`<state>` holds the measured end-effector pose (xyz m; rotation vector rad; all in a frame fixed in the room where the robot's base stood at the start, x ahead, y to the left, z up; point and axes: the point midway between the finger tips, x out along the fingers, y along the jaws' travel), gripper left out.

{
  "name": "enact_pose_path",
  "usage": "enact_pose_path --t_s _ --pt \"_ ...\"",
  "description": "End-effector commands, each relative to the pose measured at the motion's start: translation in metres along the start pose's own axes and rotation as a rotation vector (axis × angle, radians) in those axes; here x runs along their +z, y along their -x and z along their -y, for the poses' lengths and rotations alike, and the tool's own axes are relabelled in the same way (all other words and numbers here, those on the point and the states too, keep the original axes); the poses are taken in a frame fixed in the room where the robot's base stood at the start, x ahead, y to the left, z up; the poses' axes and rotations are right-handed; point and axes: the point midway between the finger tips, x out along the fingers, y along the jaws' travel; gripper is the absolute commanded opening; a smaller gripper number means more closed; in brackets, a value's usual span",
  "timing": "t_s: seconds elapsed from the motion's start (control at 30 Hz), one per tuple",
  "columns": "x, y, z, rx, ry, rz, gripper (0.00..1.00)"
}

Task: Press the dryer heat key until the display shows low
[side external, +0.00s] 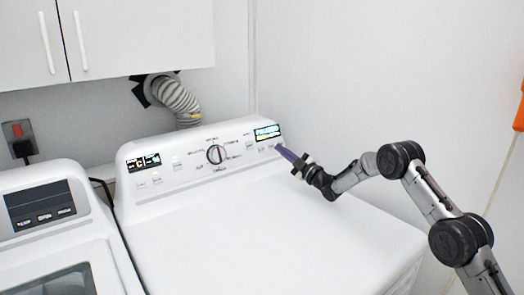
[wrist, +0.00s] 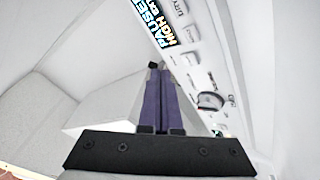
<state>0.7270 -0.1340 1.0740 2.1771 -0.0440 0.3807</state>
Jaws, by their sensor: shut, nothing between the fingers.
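The white dryer (side external: 285,220) fills the middle of the side view. Its right display (side external: 267,132) is lit, and in the wrist view this display (wrist: 157,21) shows blue text reading "PAUSE…" and yellow text that seems to begin with "HIGH". Small white keys (side external: 262,149) sit just below the display; their labels are too small to tell which is heat. My gripper (side external: 279,148) is shut and empty, its purple fingers at the panel's right end below the display. In the wrist view, my gripper (wrist: 160,67) points at the panel near a key (wrist: 190,58); contact cannot be told.
A round knob (side external: 215,154) is mid-panel, and a left display (side external: 143,161) is lit. A second white appliance (side external: 60,250) stands at left. A grey hose (side external: 175,97) and cabinets (side external: 130,35) are behind. The dryer's top is clear.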

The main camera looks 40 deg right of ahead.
Motion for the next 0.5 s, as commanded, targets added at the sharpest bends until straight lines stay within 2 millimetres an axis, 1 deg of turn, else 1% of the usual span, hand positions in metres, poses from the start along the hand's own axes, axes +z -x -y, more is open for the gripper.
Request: enact_pose_path --t_s 0.3,0.5 --pt "0.018 -0.034 0.019 0.000 0.000 -0.001 0.00" --pt "0.025 -0.049 0.026 0.000 0.000 -0.002 0.00"
